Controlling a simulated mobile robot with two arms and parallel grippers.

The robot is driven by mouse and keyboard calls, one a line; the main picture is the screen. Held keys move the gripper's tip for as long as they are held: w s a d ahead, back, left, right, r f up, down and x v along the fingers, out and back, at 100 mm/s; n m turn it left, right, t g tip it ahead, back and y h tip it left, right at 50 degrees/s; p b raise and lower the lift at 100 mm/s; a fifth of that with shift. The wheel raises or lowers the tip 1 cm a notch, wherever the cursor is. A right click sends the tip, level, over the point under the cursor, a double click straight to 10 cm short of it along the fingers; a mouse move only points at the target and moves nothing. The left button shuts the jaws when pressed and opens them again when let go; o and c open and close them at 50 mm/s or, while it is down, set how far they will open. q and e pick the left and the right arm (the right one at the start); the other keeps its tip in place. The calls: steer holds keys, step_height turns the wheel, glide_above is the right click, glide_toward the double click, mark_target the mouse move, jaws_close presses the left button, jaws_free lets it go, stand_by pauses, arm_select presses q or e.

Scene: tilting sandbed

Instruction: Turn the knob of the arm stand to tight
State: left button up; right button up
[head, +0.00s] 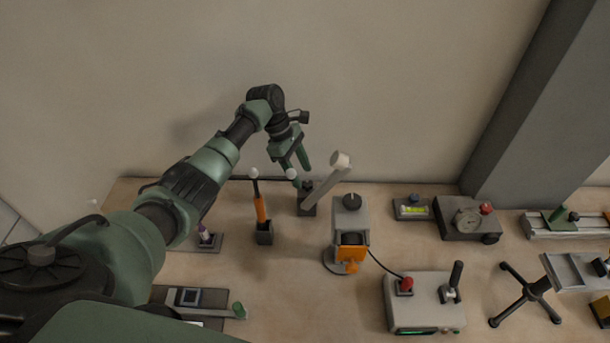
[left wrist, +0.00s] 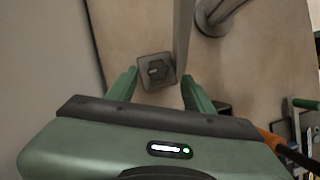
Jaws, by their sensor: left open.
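The arm stand (head: 307,208) is a small dark block at the table's back, with a pale grey arm (head: 325,187) tilting up to the right to a whitish end. In the left wrist view its knob (left wrist: 157,72) is a dark faceted piece with a light mark, on a square grey plate. My left gripper (head: 300,174) is open and empty, just above the stand in the head view. In the left wrist view the knob appears between the fingertips (left wrist: 160,78), but I cannot tell whether they touch it. My right gripper is not in view.
An orange-handled tool (head: 260,207) in a dark holder stands left of the stand. A grey device with a black knob (head: 351,202) stands to its right. A control box (head: 425,315) with a joystick is in front. The wall is close behind.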

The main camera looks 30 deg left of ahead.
mark_target(307, 183)
arm_select(q)
steer(key=shift+w+x, duration=0.25)
steer(key=shift+x, duration=1)
steer(key=shift+d+f, duration=0.2)
steer(key=shift+f, duration=0.1)
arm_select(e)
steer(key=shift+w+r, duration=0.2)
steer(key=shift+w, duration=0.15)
arm_select(q)
steer(key=shift+s, duration=0.1)
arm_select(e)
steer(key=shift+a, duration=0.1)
arm_select(q)
jaws_close()
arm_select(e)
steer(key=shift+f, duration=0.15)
